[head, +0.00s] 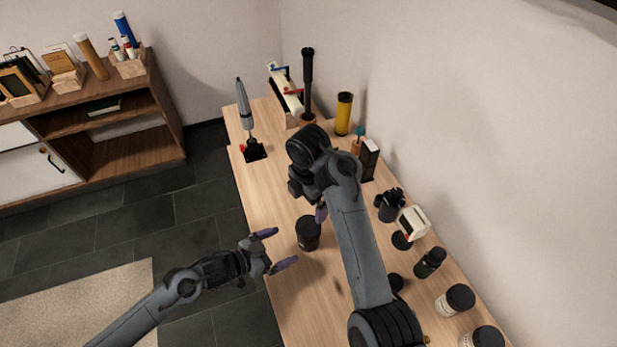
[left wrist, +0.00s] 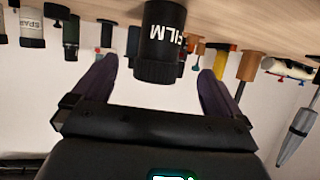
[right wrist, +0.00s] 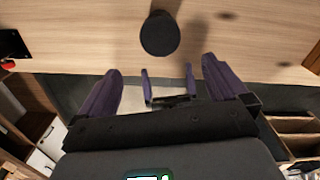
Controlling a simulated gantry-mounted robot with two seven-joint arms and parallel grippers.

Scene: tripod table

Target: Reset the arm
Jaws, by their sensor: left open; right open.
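My left gripper (head: 277,249) is open and empty at the table's left edge, its purple fingers apart. A black film canister (head: 308,232) stands upright on the wooden table just right of it. In the left wrist view the canister (left wrist: 161,42), marked "FILM", shows beyond and between the open fingers, apart from them. My right arm reaches over the table, and its gripper (head: 321,212) is mostly hidden behind its own wrist in the head view. In the right wrist view the right gripper (right wrist: 160,85) is open and empty. The canister (right wrist: 160,34) shows beyond its fingertips.
A grey tool on a black stand (head: 254,151) and a yellow cylinder (head: 343,114) stand at the far end of the table (head: 265,205). Several jars and black items, including a white-and-black device (head: 413,222), line the wall side. A wooden shelf (head: 130,150) stands left, beyond the dark floor.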

